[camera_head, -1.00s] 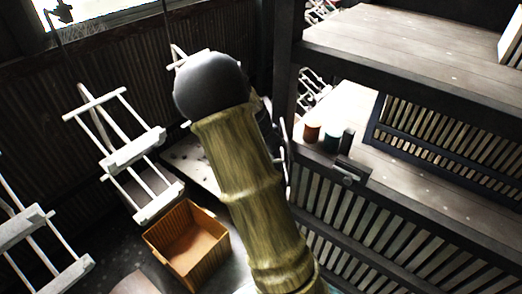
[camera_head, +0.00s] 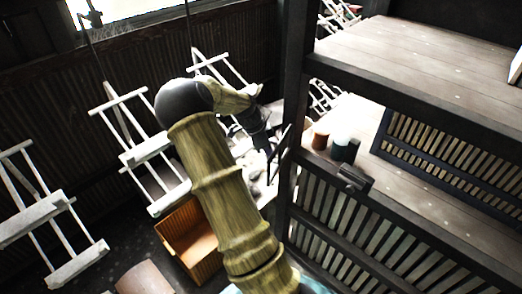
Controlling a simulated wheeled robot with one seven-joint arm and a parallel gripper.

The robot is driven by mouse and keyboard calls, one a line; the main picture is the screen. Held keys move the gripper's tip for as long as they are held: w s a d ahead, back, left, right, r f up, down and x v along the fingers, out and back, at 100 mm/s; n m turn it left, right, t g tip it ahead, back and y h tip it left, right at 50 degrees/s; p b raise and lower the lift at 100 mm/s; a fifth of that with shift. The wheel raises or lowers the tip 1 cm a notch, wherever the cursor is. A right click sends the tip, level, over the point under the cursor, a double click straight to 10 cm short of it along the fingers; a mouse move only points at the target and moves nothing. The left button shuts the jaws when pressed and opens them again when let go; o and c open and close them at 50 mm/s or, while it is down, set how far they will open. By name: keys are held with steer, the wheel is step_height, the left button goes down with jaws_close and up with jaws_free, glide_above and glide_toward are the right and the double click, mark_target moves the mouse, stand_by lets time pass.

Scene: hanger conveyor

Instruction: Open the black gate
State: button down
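A dark slatted gate-like front (camera_head: 345,222) fills the lower right, with dark rails and gaps between its bars. A small dark latch-like block (camera_head: 354,179) sits on its top rail. A second black slatted panel (camera_head: 455,150) stands behind it at the right; I cannot tell for certain which one is the black gate. My gripper (camera_head: 274,158) is at the end of my bent arm, just left of the dark post. It looks apart from the latch block. It is small and dark, and its fingers cannot be made out clearly.
A dark post (camera_head: 296,90) stands between my gripper and the wooden shelves (camera_head: 420,60). Small spools or cups (camera_head: 341,142) stand on the lower shelf near the latch. White hangers (camera_head: 140,150) hang at the left. An open orange-brown box (camera_head: 182,250) is below my arm.

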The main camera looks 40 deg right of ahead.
steer(key=shift+w, duration=0.1)
stand_by(0.4)
steer(key=c, duration=1.5)
jaws_free()
steer(key=shift+r, duration=0.1)
steer(key=b+v, duration=0.2)
steer(key=v, duration=1.5)
steer(key=shift+r, duration=0.1)
steer(key=shift+a, duration=0.1)
